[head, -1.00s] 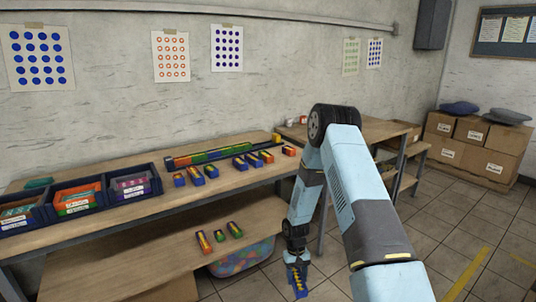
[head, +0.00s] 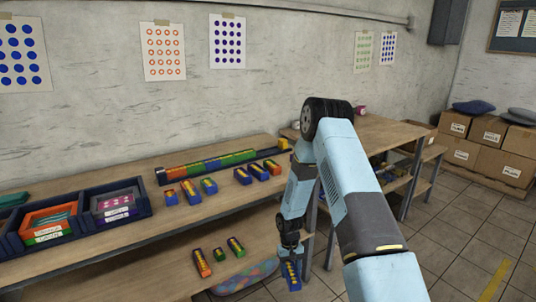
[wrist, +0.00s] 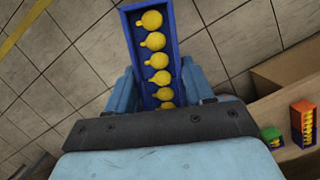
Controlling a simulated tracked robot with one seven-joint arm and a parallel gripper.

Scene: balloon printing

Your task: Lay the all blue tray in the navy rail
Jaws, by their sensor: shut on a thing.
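My gripper (wrist: 160,88) is shut on a blue tray (wrist: 132,50) holding a row of yellow balloon-shaped pieces. The tray's near end is hidden between the fingers. In the head view the tray (head: 291,276) hangs down from my gripper (head: 289,256), in front of the bench and below its top. The navy rail (head: 269,153) lies along the back of the bench top. Orange-yellow, green and blue trays fill much of it, and a bare dark stretch shows toward its right end, before a yellow block. The held tray is well apart from the rail.
Several small trays (head: 241,176) stand on the bench top in front of the rail. Dark bins (head: 82,221) sit at the left. The lower shelf holds three trays (head: 202,263). A second table (head: 385,133) stands to the right, with open floor in front.

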